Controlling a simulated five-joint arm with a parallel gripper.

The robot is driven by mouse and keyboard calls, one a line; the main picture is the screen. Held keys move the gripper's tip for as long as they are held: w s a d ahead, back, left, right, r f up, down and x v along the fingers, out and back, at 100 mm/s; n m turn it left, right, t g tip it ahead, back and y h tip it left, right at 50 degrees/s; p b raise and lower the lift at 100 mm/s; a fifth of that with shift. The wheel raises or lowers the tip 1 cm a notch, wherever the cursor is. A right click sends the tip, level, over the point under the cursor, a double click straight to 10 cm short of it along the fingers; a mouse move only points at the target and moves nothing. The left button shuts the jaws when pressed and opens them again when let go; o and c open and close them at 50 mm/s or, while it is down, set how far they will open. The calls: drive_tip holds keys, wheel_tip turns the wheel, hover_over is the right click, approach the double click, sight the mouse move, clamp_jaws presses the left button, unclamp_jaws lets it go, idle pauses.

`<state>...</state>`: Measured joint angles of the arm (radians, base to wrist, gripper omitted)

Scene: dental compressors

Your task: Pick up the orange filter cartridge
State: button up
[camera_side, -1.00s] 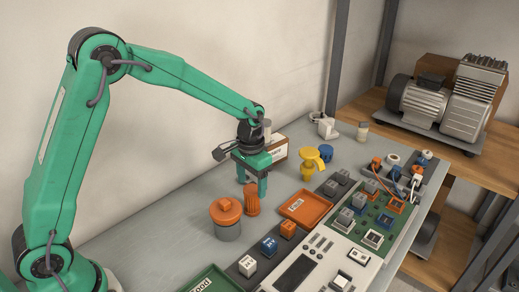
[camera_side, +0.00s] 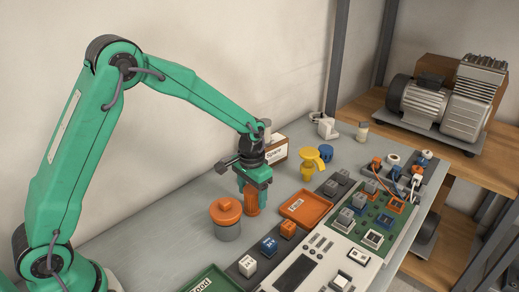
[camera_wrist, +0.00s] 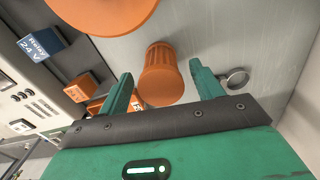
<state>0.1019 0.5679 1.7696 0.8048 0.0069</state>
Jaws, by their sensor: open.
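The orange filter cartridge (camera_side: 252,201) is a small ribbed cylinder standing upright on the grey bench, just right of the orange-lidded grey canister. My green gripper (camera_side: 254,192) is right above and around it, pointing down, and hides its top in the side view. In the wrist view the cartridge (camera_wrist: 162,76) lies between the two spread green fingers of my gripper (camera_wrist: 160,85). Gaps show on both sides of it there, so the jaws are open and not closed on it.
The canister (camera_side: 227,232) stands close on the left. An orange tray (camera_side: 325,222) lies to the right. A row of relay blocks, including a blue one (camera_side: 268,246), runs in front. A yellow funnel-like part (camera_side: 308,168) and a spare-parts box (camera_side: 277,152) stand behind.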

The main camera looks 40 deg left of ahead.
sight(252, 203)
drive_tip(key=shift+f, duration=2.1)
drive_tip(key=c, duration=1.1)
